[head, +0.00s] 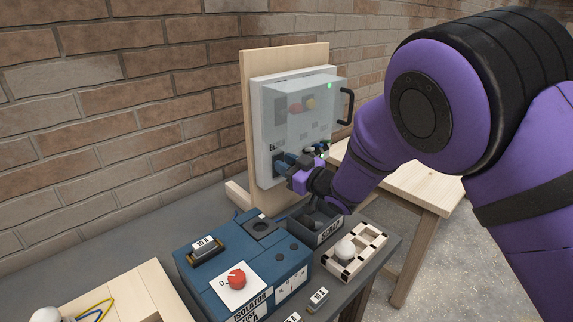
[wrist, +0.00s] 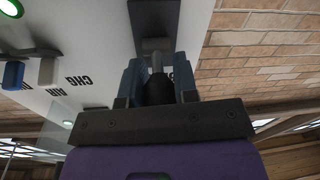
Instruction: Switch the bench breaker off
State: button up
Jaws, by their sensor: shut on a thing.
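A grey panel box (head: 262,120) with a see-through cover stands upright on a wooden backboard. My gripper (head: 284,163) is at the panel's lower part, its blue fingers against the front. In the wrist view my gripper (wrist: 158,82) is shut on a small grey lever (wrist: 157,62), which stands out from a dark plate (wrist: 155,18) on the pale panel face. The fingers hide the lever's sides, and no label on it can be read, so I cannot tell its on or off position. Beside it, upside-down lettering reads "CHG".
The wrist view shows a blue toggle (wrist: 13,75), a pale toggle (wrist: 46,71) and a green lamp (wrist: 12,8) nearby. Below the panel are a blue isolator box (head: 215,265) with a red knob (head: 236,279), a dark scrap bin (head: 325,232) and a pale tray (head: 372,240).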

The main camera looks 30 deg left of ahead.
jog(key=y, duration=0.1)
jog(key=f+y, duration=0.1)
jog(key=y, duration=0.1)
jog(key=shift+d+t, duration=0.2)
jog(key=shift+t, duration=0.1)
jog(key=shift+d+f+n+t+y, duration=0.1)
jog(key=shift+f+n+t+y, duration=0.1)
jog(key=shift+y, duration=0.65)
jog(key=shift+f+n+t+y, duration=0.1)
jog(key=shift+f+n+y, duration=0.1)
jog(key=shift+y, duration=0.65)
jog(key=o, duration=0.9)
jog(key=shift+r, duration=0.1)
